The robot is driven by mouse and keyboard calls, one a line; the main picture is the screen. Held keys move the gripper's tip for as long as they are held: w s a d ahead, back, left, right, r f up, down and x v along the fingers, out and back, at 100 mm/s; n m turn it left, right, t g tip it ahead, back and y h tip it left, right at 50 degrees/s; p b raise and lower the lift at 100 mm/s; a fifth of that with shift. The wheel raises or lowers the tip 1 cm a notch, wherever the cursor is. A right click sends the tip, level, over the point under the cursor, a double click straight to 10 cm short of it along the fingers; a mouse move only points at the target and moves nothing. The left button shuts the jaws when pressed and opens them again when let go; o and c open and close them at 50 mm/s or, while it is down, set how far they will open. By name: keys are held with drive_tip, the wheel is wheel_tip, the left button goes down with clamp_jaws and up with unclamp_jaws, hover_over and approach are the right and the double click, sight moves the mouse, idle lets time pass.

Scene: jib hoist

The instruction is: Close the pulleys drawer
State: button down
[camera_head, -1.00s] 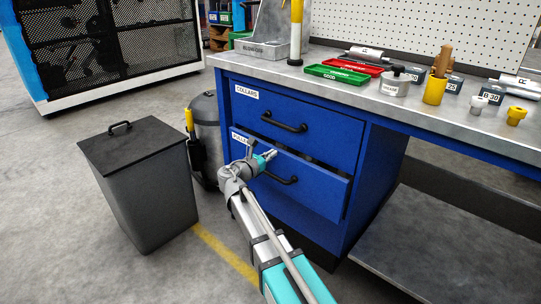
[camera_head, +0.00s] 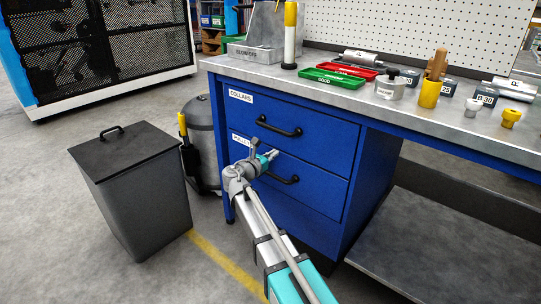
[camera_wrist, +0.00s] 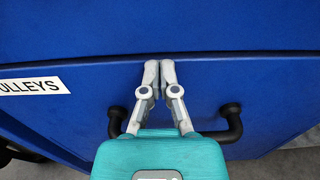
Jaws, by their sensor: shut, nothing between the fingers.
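The pulleys drawer (camera_head: 309,188) is the lower blue drawer front under the bench. Its face now looks flush with the collars drawer (camera_head: 322,130) above it. In the wrist view the pulleys drawer front (camera_wrist: 245,75) carries a label ending "ULLEYS" at the left and a black handle (camera_wrist: 232,124). My gripper (camera_head: 272,155) is at the upper part of that drawer front. In the wrist view my gripper (camera_wrist: 160,65) has its fingertips together, at the drawer's top edge above the handle, and holds nothing. Whether the tips touch the face I cannot tell.
A dark grey bin (camera_head: 140,195) stands left of the drawers, with a grey canister (camera_head: 205,135) behind it. The worktop (camera_head: 420,115) holds red and green trays, a yellow cup and small parts. A low grey shelf (camera_head: 440,250) lies at right.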

drive_tip(key=shift+w+d+r, duration=0.1)
drive_tip(key=shift+w+d, duration=0.15)
drive_tip(key=shift+d, duration=0.15)
drive_tip(key=shift+a, duration=0.1)
drive_tip(key=v, duration=1.5)
drive_tip(key=shift+w, duration=0.15)
